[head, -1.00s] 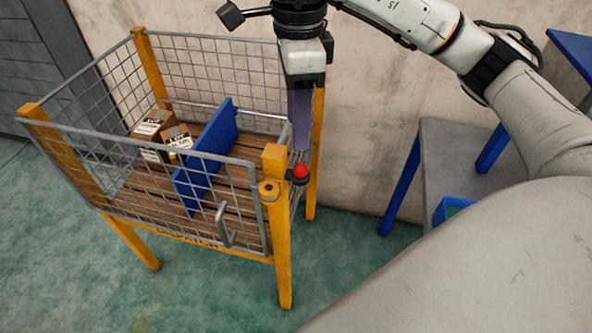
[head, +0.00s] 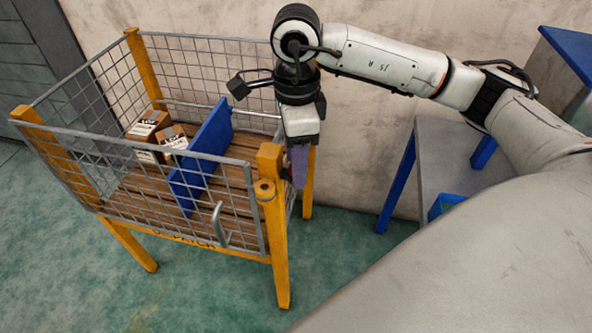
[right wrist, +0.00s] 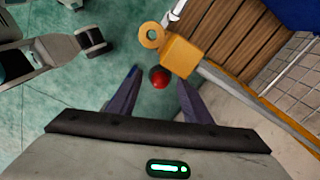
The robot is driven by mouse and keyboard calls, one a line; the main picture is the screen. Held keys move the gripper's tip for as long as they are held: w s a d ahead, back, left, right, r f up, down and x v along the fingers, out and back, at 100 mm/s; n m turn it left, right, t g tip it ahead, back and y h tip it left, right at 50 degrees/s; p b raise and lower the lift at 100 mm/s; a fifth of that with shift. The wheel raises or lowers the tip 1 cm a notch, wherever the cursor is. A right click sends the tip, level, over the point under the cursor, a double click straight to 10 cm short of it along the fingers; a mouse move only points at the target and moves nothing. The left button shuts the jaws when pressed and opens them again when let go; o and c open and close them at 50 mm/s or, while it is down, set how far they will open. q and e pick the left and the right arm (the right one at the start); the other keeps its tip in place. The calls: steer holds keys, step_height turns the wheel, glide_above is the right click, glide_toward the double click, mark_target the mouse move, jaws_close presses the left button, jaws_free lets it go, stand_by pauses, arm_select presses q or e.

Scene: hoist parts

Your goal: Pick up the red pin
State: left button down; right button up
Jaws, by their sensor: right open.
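The red pin shows as a round red head (right wrist: 159,78) in the right wrist view, beside the yellow corner post (right wrist: 192,54) of the cage. In the head view my gripper hides most or all of it. In the head view the right gripper (head: 299,172) points down at the cage's right side, next to the post. My left gripper is not identifiable in these views.
The yellow-posted mesh cage (head: 270,215) has a slatted wooden floor, a blue divider (head: 203,155) and small cartons (head: 150,125). A yellow ring (right wrist: 151,35) sits by the post. A grey table (head: 440,160) with blue legs stands right, and a wall is behind.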

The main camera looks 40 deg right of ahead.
jaws_close()
steer(key=shift+r, duration=0.1)
step_height(320, 180, up, 10)
stand_by(0.5)
